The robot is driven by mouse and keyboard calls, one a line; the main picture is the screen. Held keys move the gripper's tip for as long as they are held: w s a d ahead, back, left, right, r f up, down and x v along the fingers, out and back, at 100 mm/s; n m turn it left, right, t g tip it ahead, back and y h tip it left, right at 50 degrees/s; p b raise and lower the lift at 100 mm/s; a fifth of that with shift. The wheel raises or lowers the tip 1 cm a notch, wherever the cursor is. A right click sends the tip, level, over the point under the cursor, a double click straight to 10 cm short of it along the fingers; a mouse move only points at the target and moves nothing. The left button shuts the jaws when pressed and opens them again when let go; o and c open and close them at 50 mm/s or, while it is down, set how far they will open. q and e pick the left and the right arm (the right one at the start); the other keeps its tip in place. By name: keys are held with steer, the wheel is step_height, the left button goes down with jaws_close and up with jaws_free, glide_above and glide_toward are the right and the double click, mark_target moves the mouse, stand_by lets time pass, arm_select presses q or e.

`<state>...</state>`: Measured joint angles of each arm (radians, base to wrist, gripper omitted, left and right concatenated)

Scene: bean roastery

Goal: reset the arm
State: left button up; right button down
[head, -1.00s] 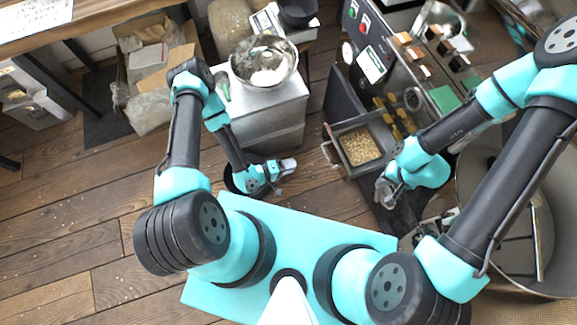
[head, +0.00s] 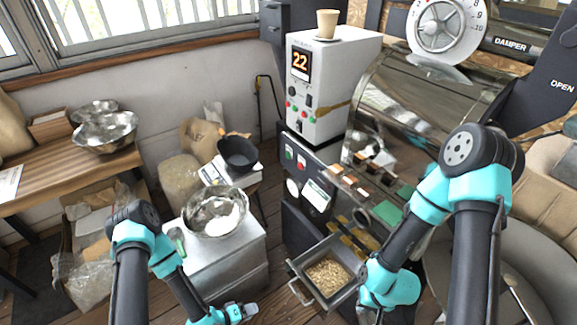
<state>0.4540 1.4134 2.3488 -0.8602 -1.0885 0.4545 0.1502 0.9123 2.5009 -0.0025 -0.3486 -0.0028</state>
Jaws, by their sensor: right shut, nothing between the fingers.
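My left arm comes up from the bottom left. Its gripper (head: 236,312) is at the bottom edge of the head view, below the grey cabinet, and its fingers are too small and cut off to tell open from shut. My right arm comes in from the right and bends down to the front of the roaster. Its wrist is beside the tray of beans (head: 327,277). The right gripper's fingers are out of the picture below the bottom edge.
A metal bowl (head: 214,212) stands on the grey cabinet (head: 225,257). Behind it a black bowl (head: 238,153) sits on a scale. The roaster (head: 420,105) and a white control box (head: 328,88) showing 22 fill the right and back. Metal bowls (head: 104,132) stand on the wooden table at left.

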arm_select(q)
steer(key=s+a+r+m+g+y, duration=0.1)
steer(key=a+r+g+y, duration=0.2)
steer(key=r, duration=0.4)
steer(key=s+a+r+m+g+y, duration=0.1)
steer(key=a+r+m+g+y, duration=0.1)
steer(key=a+r, duration=0.3)
step_height(320, 180, up, 2)
steer(key=shift+s+g+y, duration=0.3)
steer(key=shift+g+y, duration=0.1)
steer(key=shift+y, duration=0.2)
